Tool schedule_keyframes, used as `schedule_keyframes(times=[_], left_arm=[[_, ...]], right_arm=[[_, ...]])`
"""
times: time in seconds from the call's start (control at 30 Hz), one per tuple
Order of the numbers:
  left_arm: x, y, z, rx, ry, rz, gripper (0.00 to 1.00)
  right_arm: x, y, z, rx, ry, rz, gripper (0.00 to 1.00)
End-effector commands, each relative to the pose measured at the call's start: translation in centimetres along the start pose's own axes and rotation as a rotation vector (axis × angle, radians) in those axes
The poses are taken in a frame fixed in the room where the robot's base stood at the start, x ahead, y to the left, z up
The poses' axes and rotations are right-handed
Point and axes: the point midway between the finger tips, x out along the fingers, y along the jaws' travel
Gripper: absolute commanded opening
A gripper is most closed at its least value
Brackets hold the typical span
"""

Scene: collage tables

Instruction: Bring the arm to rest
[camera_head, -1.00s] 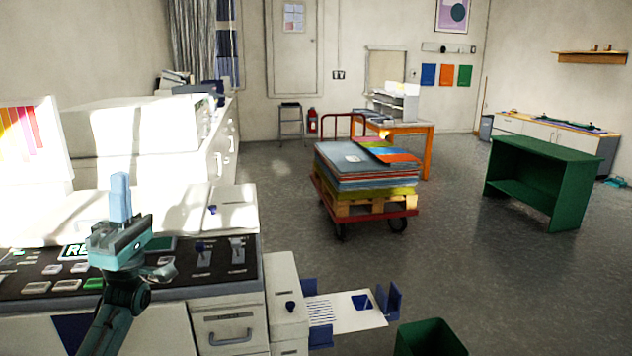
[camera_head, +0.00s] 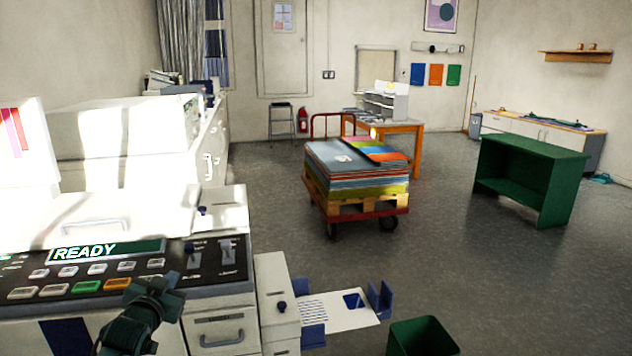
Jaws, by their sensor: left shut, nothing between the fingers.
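My left arm comes in from the bottom left. Its gripper (camera_head: 160,286) is low in front of the machine's control panel (camera_head: 100,277), seen foreshortened. It is shut and nothing shows in it. It overlaps the panel's lower edge in the picture; I cannot tell the gap between them. The panel's display reads READY (camera_head: 86,250). My right gripper is not in view.
A side tray (camera_head: 340,309) holding a printed sheet juts out right of the machine, above a green bin (camera_head: 422,338). A cart with stacked sheets (camera_head: 350,170) stands mid-room. A green table (camera_head: 530,155) is at right. The floor between is clear.

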Motion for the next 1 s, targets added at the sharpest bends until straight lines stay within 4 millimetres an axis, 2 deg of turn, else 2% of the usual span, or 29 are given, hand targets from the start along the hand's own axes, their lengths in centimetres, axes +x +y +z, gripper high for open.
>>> schedule_keyframes(times=[0.03,0.17,0.27,0.37,0.4,0.5,0.6,0.7,0.83,1.0], left_arm=[[-1.2,1.8,1.9,-0.003,-0.02,0.028,0.0],[-5.0,6.5,6.4,-0.016,-0.074,0.102,0.0],[-9.3,10.6,10.2,-0.038,-0.127,0.17,0.0],[-14.8,14.7,13.6,-0.072,-0.187,0.242,0.0],[-17.2,16.2,14.7,-0.09,-0.212,0.268,0.0],[-22.9,19.2,16.7,-0.135,-0.272,0.325,0.0],[-27.7,21.2,17.8,-0.179,-0.323,0.364,0.0],[-31.1,22.4,18.2,-0.213,-0.36,0.388,0.0],[-33.4,23.1,18.2,-0.236,-0.384,0.403,0.0],[-33.7,23.1,18.2,-0.239,-0.388,0.405,0.0]], right_arm=[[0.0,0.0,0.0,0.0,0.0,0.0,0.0],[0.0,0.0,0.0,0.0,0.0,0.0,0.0],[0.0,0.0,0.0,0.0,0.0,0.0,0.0],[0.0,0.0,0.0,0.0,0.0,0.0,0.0],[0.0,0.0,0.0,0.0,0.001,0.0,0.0],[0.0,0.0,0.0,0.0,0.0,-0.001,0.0],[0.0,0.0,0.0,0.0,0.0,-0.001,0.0],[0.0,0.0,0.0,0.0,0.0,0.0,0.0],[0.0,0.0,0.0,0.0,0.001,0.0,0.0],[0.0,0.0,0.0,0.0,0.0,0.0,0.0]])
